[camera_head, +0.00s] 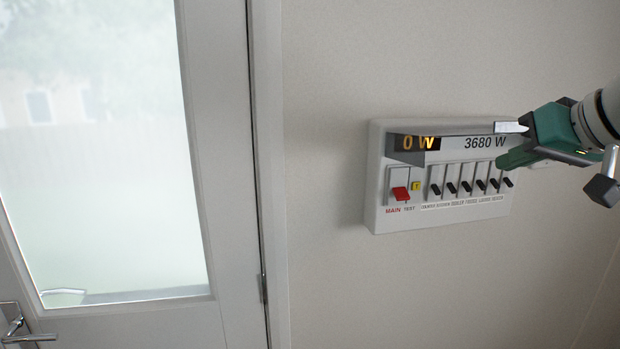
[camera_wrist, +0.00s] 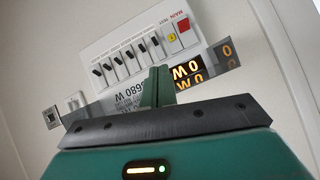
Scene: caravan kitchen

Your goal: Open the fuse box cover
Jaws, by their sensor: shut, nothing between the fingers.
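The fuse box (camera_head: 375,180) is a white box on the wall, right of the door. It has a red main switch (camera_head: 399,193), a yellow test button (camera_head: 416,186) and a row of black breaker switches. Its cover (camera_head: 463,129) looks like a glossy panel along the top, seen nearly edge-on and apparently raised. The switches below it look uncovered. My gripper (camera_head: 503,161) is shut and empty at the box's upper right. In the wrist view its green fingers (camera_wrist: 158,84) overlap the display strip. Whether they touch the cover, I cannot tell.
A glazed door (camera_head: 220,150) with a handle (camera_head: 14,322) stands at left. The wall between door and box is clear. The lit display (camera_wrist: 187,71) reads 0 W.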

